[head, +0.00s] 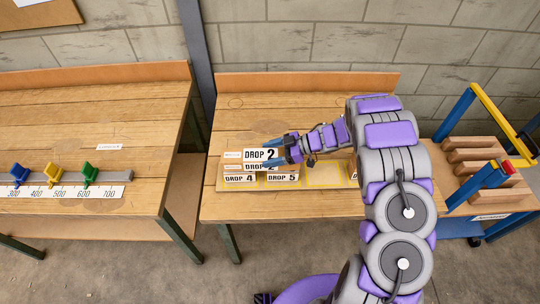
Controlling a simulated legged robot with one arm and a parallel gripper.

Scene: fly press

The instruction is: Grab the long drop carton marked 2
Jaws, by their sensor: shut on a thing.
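The carton marked DROP 2 (259,155) is a white box with a black-lettered label, at the left of the middle bench. My gripper (267,153) reaches it from the right, with its blue fingers above and below the label, and is shut on it. The carton is at the top of a group of cartons; I cannot tell whether it still touches those under it. Another carton label just below it is partly hidden by my gripper. Cartons marked DROP 4 (239,178) and DROP 5 (283,177) sit in front and lower.
The cartons stand on a board with yellow-outlined places (318,177), partly hidden by my arm. A left bench (70,120) holds a numbered scale (65,192) with blue, yellow and green stops. At right is a blue-framed cart with wooden blocks (480,155) and a yellow bar.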

